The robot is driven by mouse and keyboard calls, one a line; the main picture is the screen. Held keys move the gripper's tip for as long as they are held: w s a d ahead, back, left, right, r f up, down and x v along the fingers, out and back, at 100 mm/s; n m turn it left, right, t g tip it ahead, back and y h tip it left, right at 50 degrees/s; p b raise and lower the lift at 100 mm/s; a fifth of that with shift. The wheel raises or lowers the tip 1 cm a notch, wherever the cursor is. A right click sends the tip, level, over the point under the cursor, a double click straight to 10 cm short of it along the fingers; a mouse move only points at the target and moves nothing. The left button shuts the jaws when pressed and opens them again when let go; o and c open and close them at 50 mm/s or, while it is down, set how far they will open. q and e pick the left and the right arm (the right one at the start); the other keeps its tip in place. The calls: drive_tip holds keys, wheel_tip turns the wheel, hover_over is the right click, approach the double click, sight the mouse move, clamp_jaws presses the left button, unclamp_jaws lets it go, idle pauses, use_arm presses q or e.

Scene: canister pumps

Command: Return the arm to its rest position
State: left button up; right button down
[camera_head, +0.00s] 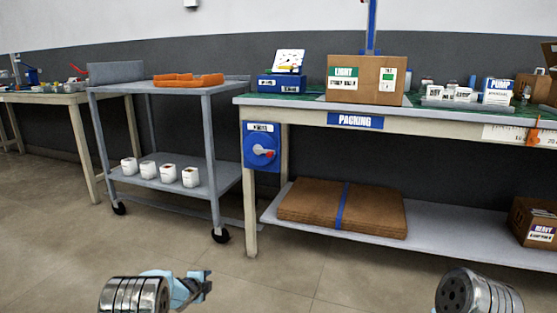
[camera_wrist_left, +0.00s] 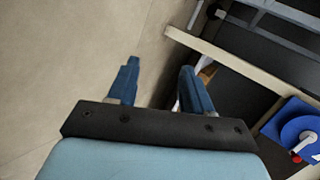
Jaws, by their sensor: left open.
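My left gripper (camera_head: 202,285) is low in the head view, over the bare floor in front of the cart and the packing table. In the left wrist view its two blue fingers (camera_wrist_left: 156,85) stand apart with nothing between them. Floor and part of the table's frame show beyond them. Of my right arm only a round metal link (camera_head: 478,293) shows at the bottom right of the head view. My right gripper is not in view.
The packing table (camera_head: 290,116) carries a cardboard box (camera_head: 367,80); flat cardboard (camera_head: 310,205) lies on its lower shelf. The floor (camera_head: 330,275) in front is clear.

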use_arm(q)
drive_tip(key=s+d+f+n+g, duration=0.2)
drive_tip(key=s+d+f+n, duration=0.1)
drive_tip(key=s, duration=0.7)
drive_tip(key=s+d+f+n+g+h, duration=0.1)
drive_tip(key=s+d+f+n+g, duration=0.1)
drive_tip(key=s+f+n, duration=0.4)
drive_tip(key=s+d+f+n+g, duration=0.3)
drive_tip(key=s+n, duration=0.3)
drive_tip(key=s, duration=0.9)
drive_tip(key=shift+d+f+n+h, duration=0.3)
drive_tip(key=shift+d+f, duration=0.1)
drive_tip(key=shift+f, duration=0.35)
drive_tip(key=s+d+r+n+g+h, duration=0.1)
drive_tip(key=s+d+n+g, duration=0.1)
drive_tip(key=s, duration=0.5)
drive_tip(key=s+d+r+n+g, duration=0.1)
drive_tip(key=s+d+n, duration=0.15)
drive_tip(key=s, duration=0.45)
wheel_tip(320, 180, up, 17)
drive_tip(key=s+p, duration=0.1)
drive_tip(key=p, duration=1.6)
drive_tip(key=shift+s+d+p, duration=0.15)
drive_tip(key=shift+d+p, duration=0.1)
drive_tip(key=shift+p, duration=0.15)
drive_tip(key=shift+r, duration=0.1)
